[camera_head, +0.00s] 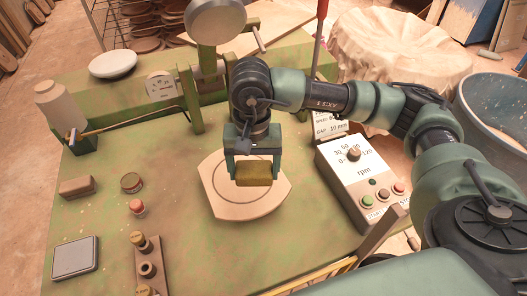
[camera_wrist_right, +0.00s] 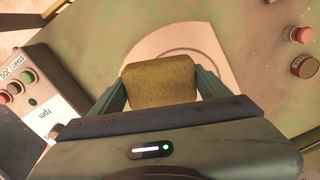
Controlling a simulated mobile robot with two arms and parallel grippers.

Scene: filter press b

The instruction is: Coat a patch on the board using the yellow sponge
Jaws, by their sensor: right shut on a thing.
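My right gripper (camera_head: 252,170) is shut on the yellow sponge (camera_head: 254,174), which sits between its two fingers. The sponge also shows in the right wrist view (camera_wrist_right: 160,82), gripped from both sides. The sponge is over the pale board (camera_head: 228,206), a rounded board with a ring mark on it, lying on the green table. I cannot tell whether the sponge touches the board. The sponge and gripper hide the upper right part of the board. My left gripper is not in view.
A control box (camera_head: 362,180) with a dial and buttons stands to the right. On the left are a brown block (camera_head: 77,187), a small round tin (camera_head: 131,183), a red-topped piece (camera_head: 137,207) and a grey pad (camera_head: 75,258). A white bottle (camera_head: 60,108) stands at the back left.

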